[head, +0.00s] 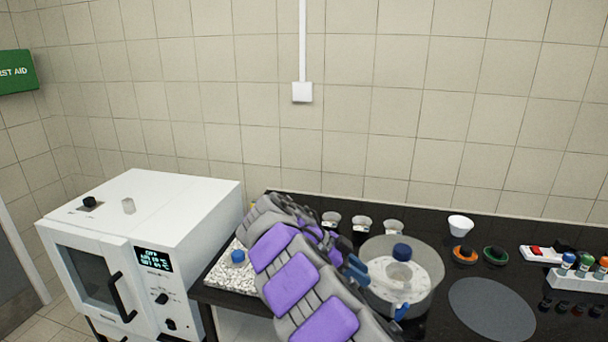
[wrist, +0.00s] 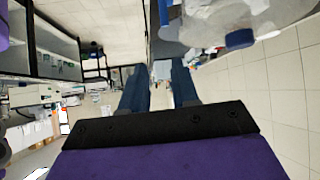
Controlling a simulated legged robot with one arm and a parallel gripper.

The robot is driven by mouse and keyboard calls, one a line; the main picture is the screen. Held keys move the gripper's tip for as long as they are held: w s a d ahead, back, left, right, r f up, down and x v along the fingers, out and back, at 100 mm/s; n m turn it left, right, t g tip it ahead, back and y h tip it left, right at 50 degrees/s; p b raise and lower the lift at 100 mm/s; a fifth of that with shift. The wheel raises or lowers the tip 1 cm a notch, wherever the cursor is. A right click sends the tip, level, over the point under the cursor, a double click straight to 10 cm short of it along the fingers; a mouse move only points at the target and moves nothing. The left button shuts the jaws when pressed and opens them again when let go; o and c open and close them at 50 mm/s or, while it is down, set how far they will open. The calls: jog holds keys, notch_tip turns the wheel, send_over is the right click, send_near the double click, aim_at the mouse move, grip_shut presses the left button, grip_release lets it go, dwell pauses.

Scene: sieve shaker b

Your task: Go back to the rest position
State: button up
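My gripper (wrist: 159,68) shows in the wrist view with its two dark blue fingers apart and nothing between them. In the head view my purple and grey arm reaches up from the bottom middle, its far end beside the left of a round, clear-walled vessel (head: 437,270). This vessel holds pale contents, a smaller clear cup and a blue knob (head: 402,251). In the head view I cannot clearly separate my fingertips from the blue parts near the vessel. In the wrist view a translucent vessel with blue parts (wrist: 240,38) is at the upper right.
A white oven (head: 185,225) stands left. A speckled slab (head: 228,277) with a blue knob lies beside my arm. Small cups (head: 362,224) stand behind the vessel. A white cup (head: 460,226), grey disc (head: 492,308) and tube rack (head: 580,280) are on the right of the black bench.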

jog(key=s+d+r+n+g+y, duration=0.1)
jog(key=s+d+r+n+y, duration=0.25)
jog(key=s, duration=0.55)
jog(key=s+d+r+n+g, duration=0.1)
jog(key=s+d+r+n, duration=0.1)
jog(key=s+d+r, duration=0.5)
jog(key=s+a+f+n+y, duration=0.3)
jog(key=s+a+f+n, duration=0.2)
jog(key=s, duration=0.7)
jog(key=s+a+f+n+t+y, duration=0.1)
jog(key=s+a+f+n+y, duration=0.2)
jog(key=s, duration=0.9)
jog(key=a+f+n, duration=0.3)
jog(key=f+n, duration=0.2)
jog(key=f, duration=0.1)
jog(key=shift+s+y, duration=0.3)
jog(key=shift+y, duration=0.05)
